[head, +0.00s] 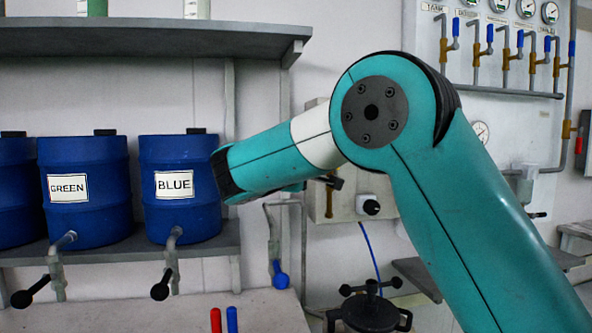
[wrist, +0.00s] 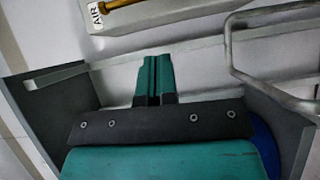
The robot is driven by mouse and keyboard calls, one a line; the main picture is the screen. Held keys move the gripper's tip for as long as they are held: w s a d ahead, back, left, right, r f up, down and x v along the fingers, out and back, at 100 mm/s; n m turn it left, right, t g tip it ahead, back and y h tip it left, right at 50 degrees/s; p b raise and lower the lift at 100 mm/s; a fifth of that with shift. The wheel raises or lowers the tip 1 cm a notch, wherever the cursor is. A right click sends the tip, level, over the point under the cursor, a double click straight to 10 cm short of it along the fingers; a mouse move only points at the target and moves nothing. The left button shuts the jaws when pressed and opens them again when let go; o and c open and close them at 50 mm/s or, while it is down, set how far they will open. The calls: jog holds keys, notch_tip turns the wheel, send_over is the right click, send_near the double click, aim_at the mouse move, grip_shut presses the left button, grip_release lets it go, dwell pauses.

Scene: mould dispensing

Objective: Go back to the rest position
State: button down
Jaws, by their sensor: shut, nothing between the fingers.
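My gripper (wrist: 154,62) shows in the wrist view as two teal fingers pressed together, with nothing between them. It points toward a grey rail on the pale wall. In the head view my teal arm rises from the lower right, bends at a large elbow joint, and reaches left. Its far end stands in front of the right edge of the drum labelled BLUE (head: 175,215). The gripper fingers cannot be made out in the head view.
The drum labelled GREEN (head: 85,215) stands beside BLUE on a grey shelf (head: 115,268), with taps below. An upper shelf (head: 150,40) hangs above. Gauges (head: 549,12) and pipes line the right wall. A black lidded pot (head: 370,312) and red (head: 215,320) and blue handles (head: 232,320) stand low.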

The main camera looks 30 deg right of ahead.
jog(key=s+a+f+g+y+p, duration=0.2)
jog(key=s+a+f+g+y, duration=0.2)
jog(key=s+a+f+y, duration=0.7)
jog(key=s+a+f+g+y, duration=0.1)
jog(key=s+a+g+y, duration=0.1)
jog(key=s, duration=0.7)
jog(key=s+a+f+g+y, duration=0.2)
jog(key=s+a+g, duration=0.1)
jog(key=s, duration=0.6)
jog(key=s+a+f+g+y, duration=0.2)
jog(key=s, duration=0.7)
jog(key=shift+a+f+m+g, duration=0.15)
jog(key=shift+a+m+g, duration=0.2)
jog(key=shift+m+g, duration=0.05)
